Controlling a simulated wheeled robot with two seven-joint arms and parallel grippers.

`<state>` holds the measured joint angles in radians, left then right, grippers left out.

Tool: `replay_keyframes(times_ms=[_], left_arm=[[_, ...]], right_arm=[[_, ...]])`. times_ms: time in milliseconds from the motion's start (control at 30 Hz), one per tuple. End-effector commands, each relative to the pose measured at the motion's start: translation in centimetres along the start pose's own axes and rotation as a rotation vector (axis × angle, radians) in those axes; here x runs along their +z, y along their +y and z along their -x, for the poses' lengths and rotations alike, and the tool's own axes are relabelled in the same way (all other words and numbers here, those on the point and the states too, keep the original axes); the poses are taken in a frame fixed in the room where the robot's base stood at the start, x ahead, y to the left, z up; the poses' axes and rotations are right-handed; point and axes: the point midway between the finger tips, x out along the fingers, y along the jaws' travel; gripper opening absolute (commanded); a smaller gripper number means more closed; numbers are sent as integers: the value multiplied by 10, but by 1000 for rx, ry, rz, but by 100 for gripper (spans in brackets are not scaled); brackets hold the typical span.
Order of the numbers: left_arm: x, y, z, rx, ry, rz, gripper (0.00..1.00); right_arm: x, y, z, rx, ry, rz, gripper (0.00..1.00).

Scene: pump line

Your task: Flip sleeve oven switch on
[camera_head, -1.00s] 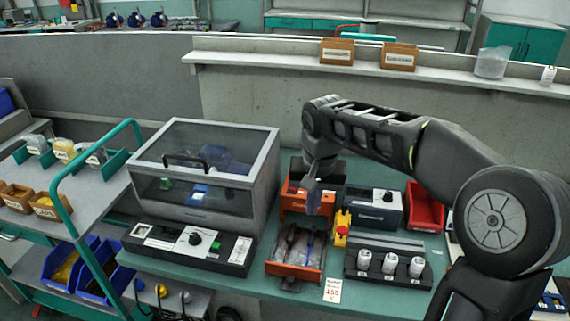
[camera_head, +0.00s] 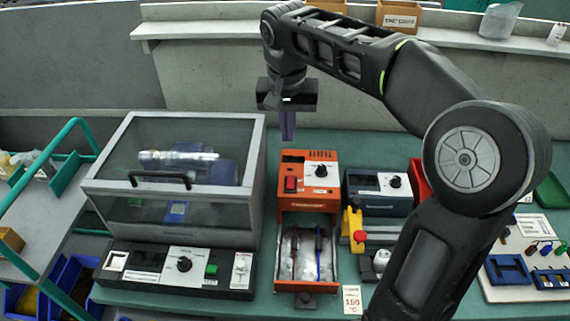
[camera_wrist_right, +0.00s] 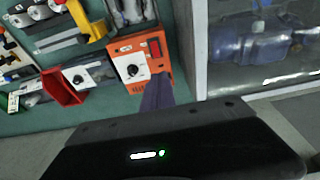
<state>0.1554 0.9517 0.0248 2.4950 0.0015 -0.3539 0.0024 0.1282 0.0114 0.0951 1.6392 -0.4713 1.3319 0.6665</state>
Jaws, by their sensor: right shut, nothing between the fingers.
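The sleeve oven appears to be the orange unit (camera_head: 307,200) on the green bench, with a black dial (camera_head: 321,171) and a red rocker switch (camera_head: 290,184) on its panel. In the right wrist view the oven (camera_wrist_right: 133,84) shows the red switch (camera_wrist_right: 155,48) near the fingers. I cannot tell which way the switch is set. My right gripper (camera_head: 287,136) is shut and empty, pointing down above the oven's back edge, apart from the switch in the head view. Its fingers (camera_wrist_right: 158,82) show in the right wrist view. My left gripper is not in view.
A clear-lidded chamber (camera_head: 178,180) stands close on the left. A blue-grey unit (camera_head: 378,192) and a yellow block with a red button (camera_head: 353,228) stand on the right. A shelf runs behind.

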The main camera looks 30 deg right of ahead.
Motion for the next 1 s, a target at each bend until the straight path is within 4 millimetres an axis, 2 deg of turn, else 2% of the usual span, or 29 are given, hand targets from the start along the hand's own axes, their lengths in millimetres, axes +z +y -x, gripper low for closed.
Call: replay_keyframes(times_ms=[267,467,800,1000], left_arm=[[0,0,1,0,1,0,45],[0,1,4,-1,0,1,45],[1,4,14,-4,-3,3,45],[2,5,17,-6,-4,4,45]], right_arm=[[0,0,-14,2,-3,1,0],[1,0,-45,3,-5,1,0],[1,0,-111,2,-5,1,0],[0,0,-134,1,-2,0,0]])
